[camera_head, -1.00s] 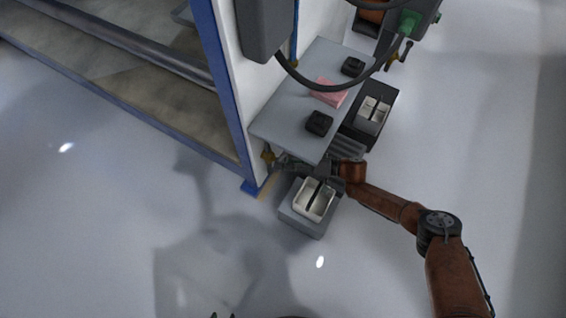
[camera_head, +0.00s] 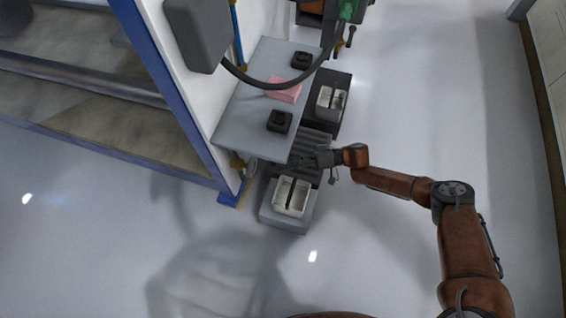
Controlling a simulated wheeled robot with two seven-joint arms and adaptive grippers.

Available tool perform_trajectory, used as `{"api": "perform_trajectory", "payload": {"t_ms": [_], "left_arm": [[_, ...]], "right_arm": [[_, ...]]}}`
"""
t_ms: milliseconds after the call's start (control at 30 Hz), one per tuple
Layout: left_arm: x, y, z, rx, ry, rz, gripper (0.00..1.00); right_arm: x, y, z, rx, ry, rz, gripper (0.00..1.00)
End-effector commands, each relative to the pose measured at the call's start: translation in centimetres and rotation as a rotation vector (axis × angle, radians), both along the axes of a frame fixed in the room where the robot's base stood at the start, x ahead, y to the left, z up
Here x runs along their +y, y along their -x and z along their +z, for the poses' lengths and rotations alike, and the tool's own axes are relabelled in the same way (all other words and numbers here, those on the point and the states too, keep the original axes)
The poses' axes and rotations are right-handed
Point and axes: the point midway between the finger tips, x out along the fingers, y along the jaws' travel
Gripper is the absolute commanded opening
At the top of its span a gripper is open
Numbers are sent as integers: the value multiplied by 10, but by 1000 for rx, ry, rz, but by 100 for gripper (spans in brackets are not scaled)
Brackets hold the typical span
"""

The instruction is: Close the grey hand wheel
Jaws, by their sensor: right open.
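A small grey rounded part, which may be the grey hand wheel (camera_head: 252,167), shows under the front edge of the grey shelf, beside a brass-coloured fitting (camera_head: 237,162). It is small and partly hidden, so its turned position cannot be told. My right gripper (camera_head: 300,161) is open, low beside the shelf's front corner and to the right of that grey part, apart from it in the picture. It points left, and its fingertips are dark and hard to make out. My left gripper is not in view.
A grey box with a white tray (camera_head: 291,197) stands just below my right gripper; another light tray (camera_head: 331,101) lies behind. A blue-edged cabinet is at left. Floor at right is clear.

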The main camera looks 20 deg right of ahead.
Motion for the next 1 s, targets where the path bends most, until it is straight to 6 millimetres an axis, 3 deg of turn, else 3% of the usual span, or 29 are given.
{"api": "perform_trajectory", "payload": {"t_ms": [433,667,867,1000], "left_arm": [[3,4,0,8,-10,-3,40],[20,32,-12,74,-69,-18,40],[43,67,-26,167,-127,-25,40],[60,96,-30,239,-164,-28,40]], "right_arm": [[-1,1,5,-34,14,-26,75],[-24,12,13,-206,145,-203,75],[-72,52,-15,-284,359,-379,75],[-112,108,-47,-270,544,-469,75]]}}
